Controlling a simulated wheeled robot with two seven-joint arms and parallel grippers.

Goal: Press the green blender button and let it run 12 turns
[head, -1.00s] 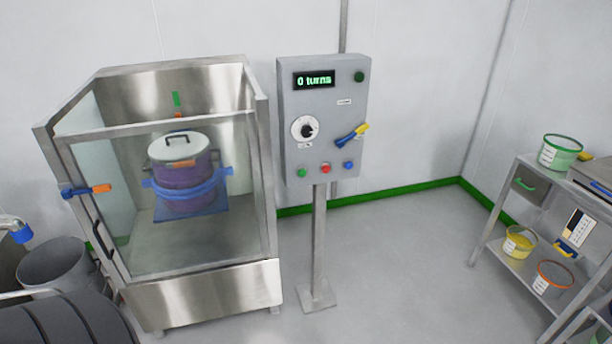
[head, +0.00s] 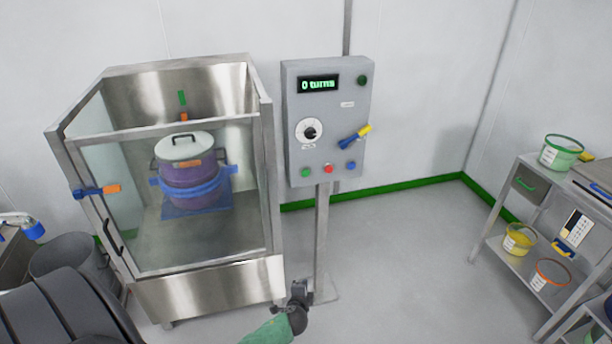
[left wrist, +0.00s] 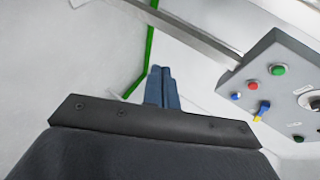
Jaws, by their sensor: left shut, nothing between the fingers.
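The grey control panel (head: 328,122) stands on a post right of the blender. Its display (head: 318,84) reads "0 turns". The green button (head: 305,173) is at the lower left of the panel, beside a red and a blue one; it also shows in the left wrist view (left wrist: 278,69). The blender enclosure (head: 163,278) holds a purple drum (head: 188,177) with a white lid behind its clear front. My left gripper (head: 299,288) is low in front of the post, below the panel and apart from the button. Its blue fingers (left wrist: 162,88) are shut and empty. My right gripper is not seen.
The panel also carries a dial (head: 310,132), a blue-and-yellow switch (head: 355,135) and a dark green round part (head: 362,80). A metal shelf (head: 505,262) with tubs stands at the right. Floor between post and shelf is clear.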

